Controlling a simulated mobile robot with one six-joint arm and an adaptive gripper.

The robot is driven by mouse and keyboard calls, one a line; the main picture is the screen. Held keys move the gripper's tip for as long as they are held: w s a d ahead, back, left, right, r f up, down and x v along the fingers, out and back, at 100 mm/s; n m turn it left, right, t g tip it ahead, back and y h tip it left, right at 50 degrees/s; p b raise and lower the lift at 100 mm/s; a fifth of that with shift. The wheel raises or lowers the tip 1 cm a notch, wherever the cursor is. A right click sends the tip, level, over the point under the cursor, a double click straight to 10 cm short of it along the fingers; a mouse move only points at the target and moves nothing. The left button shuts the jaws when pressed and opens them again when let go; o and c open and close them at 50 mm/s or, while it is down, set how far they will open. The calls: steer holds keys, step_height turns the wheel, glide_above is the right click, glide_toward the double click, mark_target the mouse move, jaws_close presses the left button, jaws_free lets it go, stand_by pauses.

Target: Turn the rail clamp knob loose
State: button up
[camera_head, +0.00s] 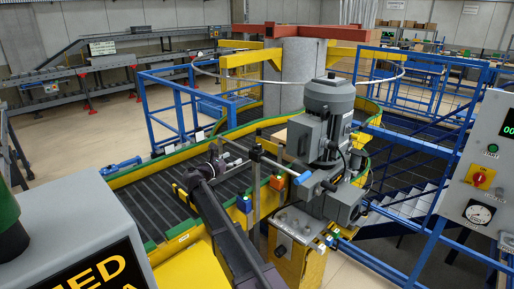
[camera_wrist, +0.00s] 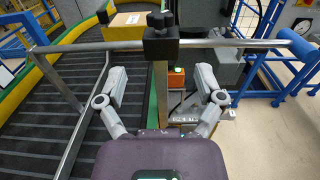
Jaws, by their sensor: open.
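The rail clamp (camera_wrist: 160,45) is a black block on top of an upright metal post (camera_wrist: 160,95), with a dark lobed knob (camera_wrist: 160,19) above it. A horizontal metal rail (camera_wrist: 235,43) passes through at the clamp. My gripper (camera_wrist: 160,78) is open and empty, its two grey fingers spread on either side of the post, below and nearer than the clamp. No contact with the knob shows. In the head view, the clamp (camera_head: 256,152) is small, and my gripper (camera_head: 218,165) is left of it, its fingers hard to make out.
A black roller conveyor (camera_head: 150,200) with yellow and green edges lies left of the post. A cardboard box (camera_wrist: 126,26) is behind the rail. A grey motor unit (camera_head: 328,125) stands right of the clamp. An orange-topped box (camera_wrist: 176,78) sits close behind the post.

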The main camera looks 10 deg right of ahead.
mark_target(254, 148)
steer(key=x, duration=1.3)
steer(key=shift+w+d, duration=0.25)
steer(key=shift+d, duration=0.05)
steer(key=shift+c, duration=0.2)
steer(key=c, duration=1.1)
